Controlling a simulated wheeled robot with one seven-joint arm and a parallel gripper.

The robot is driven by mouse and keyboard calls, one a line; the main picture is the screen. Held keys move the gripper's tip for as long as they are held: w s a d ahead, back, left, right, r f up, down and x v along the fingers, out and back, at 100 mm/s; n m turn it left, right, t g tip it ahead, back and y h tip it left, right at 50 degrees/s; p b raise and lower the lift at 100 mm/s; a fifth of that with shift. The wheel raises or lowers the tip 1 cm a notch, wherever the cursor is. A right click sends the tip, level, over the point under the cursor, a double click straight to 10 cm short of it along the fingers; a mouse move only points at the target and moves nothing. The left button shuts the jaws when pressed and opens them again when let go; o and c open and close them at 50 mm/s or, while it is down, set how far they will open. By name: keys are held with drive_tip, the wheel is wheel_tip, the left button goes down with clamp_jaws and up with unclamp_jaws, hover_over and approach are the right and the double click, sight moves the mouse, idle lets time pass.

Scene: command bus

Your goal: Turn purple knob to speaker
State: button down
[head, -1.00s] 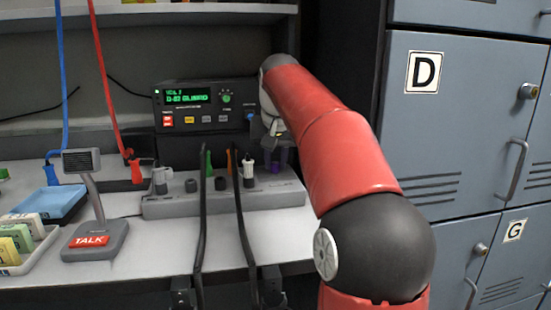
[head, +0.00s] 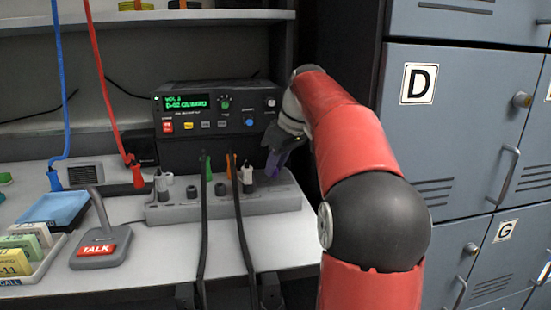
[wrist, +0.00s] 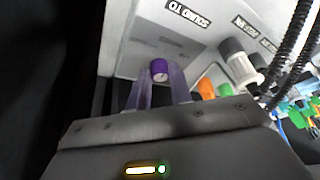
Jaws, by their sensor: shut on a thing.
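The purple knob (wrist: 159,69) shows in the wrist view, with a "SOUND TO" label (wrist: 188,14) upside down beside it. My gripper (wrist: 160,80) has its two purplish fingers on either side of the knob and is shut on it. In the head view my gripper (head: 274,162) reaches down to the right end of the grey socket strip (head: 222,208), its fingers tilted. The knob is hidden there behind the fingers. I cannot read which setting the knob points to.
A black radio unit (head: 215,112) with a green display stands behind the strip. A talk microphone (head: 98,245) is on the left of the bench. Grey lockers (head: 450,130) stand at right.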

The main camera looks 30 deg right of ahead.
drive_tip(key=n, duration=0.2)
drive_tip(key=n+g+y, duration=0.1)
drive_tip(key=n, duration=0.1)
drive_tip(key=shift+w+d+n, duration=0.1)
drive_tip(key=shift+w+n, duration=0.05)
drive_tip(key=shift+n, duration=0.15)
drive_tip(key=shift+n+g+y, duration=0.5)
drive_tip(key=shift+n+g, duration=0.1)
drive_tip(key=shift+n, duration=0.9)
drive_tip(key=c, duration=1.3)
unclamp_jaws()
drive_tip(key=shift+o, duration=0.2)
